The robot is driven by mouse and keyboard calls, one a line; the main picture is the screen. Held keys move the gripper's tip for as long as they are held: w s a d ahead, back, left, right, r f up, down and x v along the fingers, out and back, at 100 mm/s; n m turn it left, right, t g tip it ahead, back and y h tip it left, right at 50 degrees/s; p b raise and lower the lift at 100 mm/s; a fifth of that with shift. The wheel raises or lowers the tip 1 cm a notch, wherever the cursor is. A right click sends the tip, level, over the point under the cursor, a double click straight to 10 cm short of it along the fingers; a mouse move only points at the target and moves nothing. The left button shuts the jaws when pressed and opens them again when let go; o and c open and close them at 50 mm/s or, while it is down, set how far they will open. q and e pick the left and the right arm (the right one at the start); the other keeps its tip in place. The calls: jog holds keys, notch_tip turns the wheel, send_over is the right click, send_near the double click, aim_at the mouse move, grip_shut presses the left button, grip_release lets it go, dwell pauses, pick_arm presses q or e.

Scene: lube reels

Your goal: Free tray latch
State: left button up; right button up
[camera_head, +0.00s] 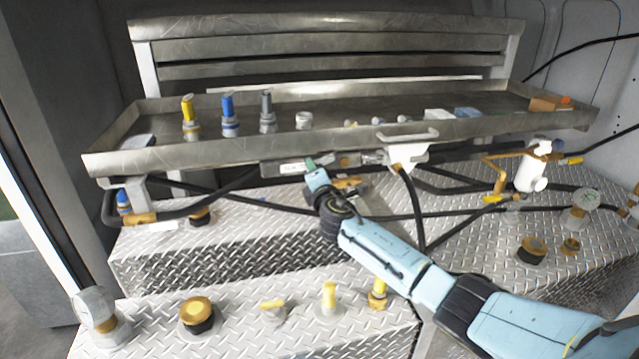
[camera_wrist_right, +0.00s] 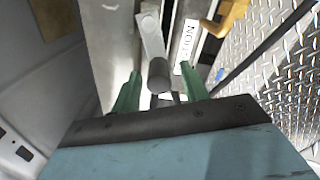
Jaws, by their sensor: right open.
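The long metal tray (camera_head: 215,155) spans the back of the scene above the diamond-plate boxes. My right gripper (camera_head: 311,166) reaches its front underside, beside a small white label (camera_head: 290,168). In the right wrist view my right gripper (camera_wrist_right: 160,92) has its green fingers apart, one on each side of a dark round knob (camera_wrist_right: 158,75). The knob sits at the end of a light grey lever (camera_wrist_right: 151,35), which looks like the tray latch. I cannot tell whether the fingers touch the knob. The latch is mostly hidden by my gripper in the head view. My left gripper is not in view.
The tray holds yellow, blue and grey capped fittings (camera_head: 228,115) and an orange item (camera_head: 548,104). A white handle bracket (camera_head: 406,153) and black hoses (camera_head: 412,205) are right of my gripper. A brass part (camera_wrist_right: 232,15) is close by in the wrist view.

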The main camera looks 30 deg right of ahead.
jog(key=v, duration=1.3)
